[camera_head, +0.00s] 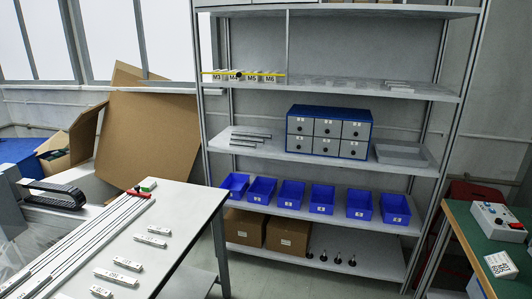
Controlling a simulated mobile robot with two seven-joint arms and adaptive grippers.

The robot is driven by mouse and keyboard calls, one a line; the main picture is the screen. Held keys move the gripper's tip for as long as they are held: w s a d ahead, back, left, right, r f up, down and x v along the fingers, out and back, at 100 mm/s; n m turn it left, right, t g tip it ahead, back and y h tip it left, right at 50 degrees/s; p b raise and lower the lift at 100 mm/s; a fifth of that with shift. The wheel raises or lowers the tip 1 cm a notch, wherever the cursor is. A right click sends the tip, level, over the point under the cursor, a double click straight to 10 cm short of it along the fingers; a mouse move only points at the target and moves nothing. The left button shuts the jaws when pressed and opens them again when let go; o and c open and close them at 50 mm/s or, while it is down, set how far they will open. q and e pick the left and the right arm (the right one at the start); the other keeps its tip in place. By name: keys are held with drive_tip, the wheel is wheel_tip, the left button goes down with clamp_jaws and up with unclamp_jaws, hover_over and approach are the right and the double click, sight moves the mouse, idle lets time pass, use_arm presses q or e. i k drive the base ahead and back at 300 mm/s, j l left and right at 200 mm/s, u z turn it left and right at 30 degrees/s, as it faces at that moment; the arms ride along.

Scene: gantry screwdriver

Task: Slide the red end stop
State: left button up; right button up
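The red end stop (138,193) sits across the far end of the long metal rails (85,238) on the white table at the left. It is small in this view, and its shape is hard to make out. A small green and white piece (148,184) lies right beside it at the table's far corner. Neither of my grippers shows in the head view, so nothing is seen touching the end stop.
Several labelled white blocks (150,240) lie on the white table (190,205) right of the rails. A black cable chain (55,194) is at the left. A shelf rack with blue bins (292,194) stands behind. A green-topped bench (470,235) is at right.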

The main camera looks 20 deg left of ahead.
sight(136, 192)
drive_tip(key=i+u, duration=0.25)
drive_tip(key=u, duration=0.15)
drive_tip(key=i+u, duration=0.4)
drive_tip(key=i+l+u, duration=0.1)
drive_tip(key=u, duration=0.3)
drive_tip(key=i+l+u, duration=0.25)
drive_tip(key=u, duration=0.2)
drive_tip(key=i+l+u, duration=0.15)
drive_tip(key=l+u, duration=0.25)
